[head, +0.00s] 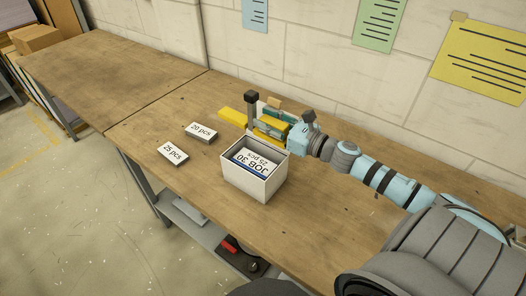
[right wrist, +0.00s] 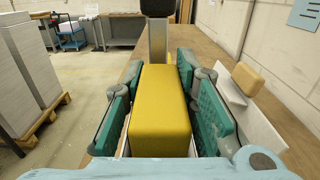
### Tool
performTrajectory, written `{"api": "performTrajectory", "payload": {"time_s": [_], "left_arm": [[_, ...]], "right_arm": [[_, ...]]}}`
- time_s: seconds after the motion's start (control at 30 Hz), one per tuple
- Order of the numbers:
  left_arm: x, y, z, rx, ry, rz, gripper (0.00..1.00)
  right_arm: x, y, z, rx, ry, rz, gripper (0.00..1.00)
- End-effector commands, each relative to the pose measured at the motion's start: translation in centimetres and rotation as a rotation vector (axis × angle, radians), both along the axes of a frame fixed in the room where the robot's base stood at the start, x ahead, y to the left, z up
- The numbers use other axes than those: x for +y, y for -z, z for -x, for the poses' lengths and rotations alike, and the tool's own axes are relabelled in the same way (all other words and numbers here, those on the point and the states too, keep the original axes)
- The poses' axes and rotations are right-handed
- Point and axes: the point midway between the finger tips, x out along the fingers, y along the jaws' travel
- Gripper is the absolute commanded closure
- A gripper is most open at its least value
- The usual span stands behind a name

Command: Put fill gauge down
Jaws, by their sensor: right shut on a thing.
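A yellow block, which I take to be the fill gauge (head: 232,117), lies lengthwise between the fingers of my right gripper (head: 271,123) in the head view. In the right wrist view the yellow block (right wrist: 160,110) fills the space between the green finger pads of my right gripper (right wrist: 162,105), which is shut on it. A grey post with a black cap (head: 251,105) rises at the block's far part. The gripper is just behind the white open box (head: 266,187). I cannot tell whether the block touches the table. My left gripper is not in view.
The white box holds a card marked JOB 30, 25 pcs (head: 253,162). Cards marked 20 pcs (head: 201,133) and 25 pcs (head: 173,154) lie to its left. A tan block (head: 274,102) stands behind the gripper. The wooden table (head: 120,70) is clear at the far left.

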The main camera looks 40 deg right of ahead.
Motion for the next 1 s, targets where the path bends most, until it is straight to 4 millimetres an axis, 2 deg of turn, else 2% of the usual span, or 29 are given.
{"api": "performTrajectory", "payload": {"time_s": [0.03,0.1,0.27,0.43,0.7,1.0], "left_arm": [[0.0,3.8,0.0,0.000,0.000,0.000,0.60],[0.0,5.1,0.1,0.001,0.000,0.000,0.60],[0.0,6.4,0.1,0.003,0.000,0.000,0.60],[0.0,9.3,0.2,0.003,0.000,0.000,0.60],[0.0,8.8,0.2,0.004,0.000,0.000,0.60],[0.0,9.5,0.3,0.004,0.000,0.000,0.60]], "right_arm": [[-0.1,4.1,0.1,0.002,0.002,-0.002,1.00],[-0.1,5.6,0.1,0.003,0.004,-0.001,1.00],[-0.2,7.1,0.2,0.001,0.005,-0.001,1.00],[-0.3,10.4,0.3,0.001,0.007,-0.001,1.00],[-0.4,10.0,0.3,0.000,0.007,0.000,1.00],[-0.4,10.9,0.3,0.001,0.007,0.001,1.00]]}}
